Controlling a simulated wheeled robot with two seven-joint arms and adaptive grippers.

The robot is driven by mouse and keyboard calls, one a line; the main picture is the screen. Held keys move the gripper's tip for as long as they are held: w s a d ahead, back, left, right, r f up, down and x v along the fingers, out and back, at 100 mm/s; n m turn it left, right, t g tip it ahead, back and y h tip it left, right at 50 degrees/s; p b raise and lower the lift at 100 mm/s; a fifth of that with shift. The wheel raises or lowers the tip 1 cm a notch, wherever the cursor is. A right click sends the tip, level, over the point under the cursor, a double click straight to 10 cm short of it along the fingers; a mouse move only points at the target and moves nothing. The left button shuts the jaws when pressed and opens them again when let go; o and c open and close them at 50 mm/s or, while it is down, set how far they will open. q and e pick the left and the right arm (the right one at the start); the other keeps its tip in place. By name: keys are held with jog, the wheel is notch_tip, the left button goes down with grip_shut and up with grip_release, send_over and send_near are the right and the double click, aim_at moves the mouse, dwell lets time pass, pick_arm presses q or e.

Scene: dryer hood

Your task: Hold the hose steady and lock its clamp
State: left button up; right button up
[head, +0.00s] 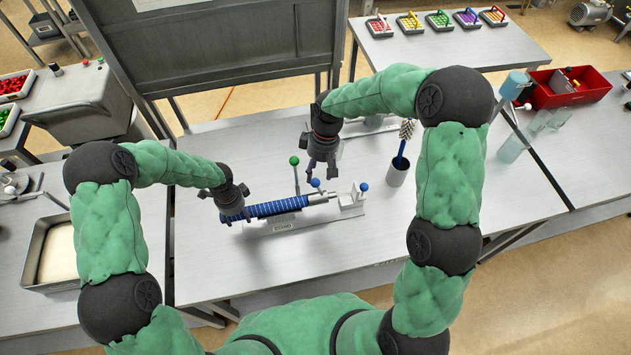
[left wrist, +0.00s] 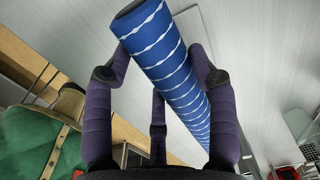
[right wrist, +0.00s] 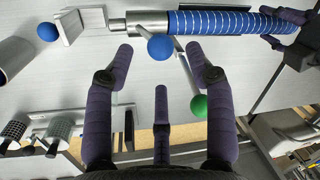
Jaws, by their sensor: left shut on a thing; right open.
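A blue hose with white bands (head: 265,208) lies along a metal stand (head: 285,226) on the table. My left gripper (head: 228,212) is shut on the hose near its left end; the hose also fills the left wrist view (left wrist: 175,70). The hose's right end meets a grey metal tube (right wrist: 150,22). A lever with a green knob (head: 294,160) stands upright behind the hose. Blue knobs stand at the tube (head: 315,183) and at the stand's right end (head: 363,187). My right gripper (head: 322,165) is open and empty, above and behind the tube.
A cup with a brush (head: 397,172) stands right of the stand. A red bin (head: 575,92) is at the far right. A large grey hood (head: 210,50) stands behind the table. The table front is clear.

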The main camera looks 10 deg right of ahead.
aim_at(316, 179)
jog(key=shift+s+a+f, duration=0.1)
jog(key=shift+a+f, duration=0.05)
jog(key=shift+f, duration=0.75)
jog(key=shift+s+a+f, duration=0.1)
jog(key=shift+a+f, duration=0.05)
jog(key=shift+f, duration=0.8)
jog(key=shift+s+a+f, duration=0.1)
jog(key=shift+a+f, duration=0.05)
jog(key=shift+f, duration=0.75)
grip_shut()
